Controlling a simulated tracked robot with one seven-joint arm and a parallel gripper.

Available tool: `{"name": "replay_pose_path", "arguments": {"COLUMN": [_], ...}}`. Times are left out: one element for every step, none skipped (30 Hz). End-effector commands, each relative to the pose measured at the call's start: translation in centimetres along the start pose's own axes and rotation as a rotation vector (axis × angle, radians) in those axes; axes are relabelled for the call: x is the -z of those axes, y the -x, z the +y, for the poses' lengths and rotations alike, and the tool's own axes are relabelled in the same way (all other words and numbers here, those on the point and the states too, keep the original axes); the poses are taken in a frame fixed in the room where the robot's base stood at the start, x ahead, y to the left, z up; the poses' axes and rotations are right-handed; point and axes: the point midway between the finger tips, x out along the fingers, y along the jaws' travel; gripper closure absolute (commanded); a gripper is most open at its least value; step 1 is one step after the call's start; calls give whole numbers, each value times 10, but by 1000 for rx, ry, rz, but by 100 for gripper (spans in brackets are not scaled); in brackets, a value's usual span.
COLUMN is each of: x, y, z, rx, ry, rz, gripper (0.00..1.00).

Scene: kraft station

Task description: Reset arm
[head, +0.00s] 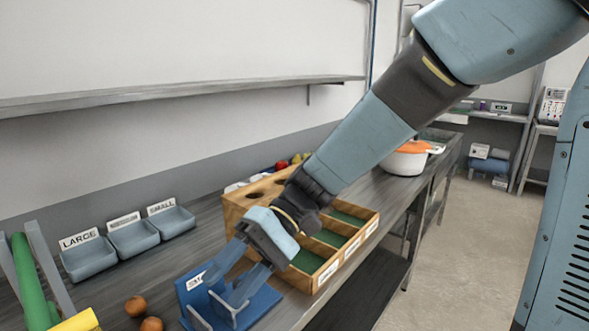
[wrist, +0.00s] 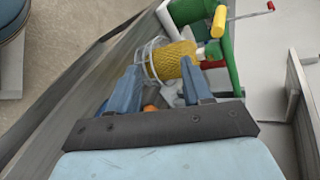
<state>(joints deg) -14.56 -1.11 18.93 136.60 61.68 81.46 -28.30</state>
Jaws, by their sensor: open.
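My arm reaches from the upper right of the head view down to the bench. My gripper (head: 226,288) is at its lower end, pointing down and left, with its fingers apart and nothing seen between them. In the head view it overlaps a blue stand (head: 262,304) with a small white label; I cannot tell whether they touch. In the wrist view my gripper (wrist: 162,82) shows two blue fingers spread apart. A yellow textured cylinder (wrist: 172,60) with a wire frame appears beyond the fingertips.
A wooden box with green-lined compartments (head: 327,268) stands behind my gripper. Labelled grey bins (head: 88,262) line the wall side. Brown balls (head: 136,306) lie left of the stand. A green tube (head: 32,285) stands at far left. A white pot with orange lid (head: 405,162) is farther back.

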Motion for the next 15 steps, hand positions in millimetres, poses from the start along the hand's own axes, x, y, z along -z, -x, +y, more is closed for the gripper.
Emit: {"name": "replay_pose_path", "arguments": {"x": [-5, -8, -12, -16, -19, -23, -27, -30, -35, -39, -43, -49, -54, -58, -65], "y": [12, 18, 27, 34, 41, 51, 58, 66, 77, 84, 92, 104, 112, 120, 131], "z": [9, 14, 22, 28, 34, 41, 46, 52, 58, 64, 68, 75, 79, 84, 89], "rx": [-64, -102, -152, -189, -226, -273, -308, -344, -390, -424, -457, -500, -533, -565, -607], "ry": [-3, -9, -15, -22, -27, -36, -43, -50, -59, -65, -73, -84, -91, -98, -110], "rz": [48, 71, 106, 133, 160, 197, 225, 255, 295, 325, 355, 399, 430, 462, 506], "gripper": [50, 50, 50, 50, 50, 50, 50, 50, 50, 50, 50, 50, 50, 50, 50]}}
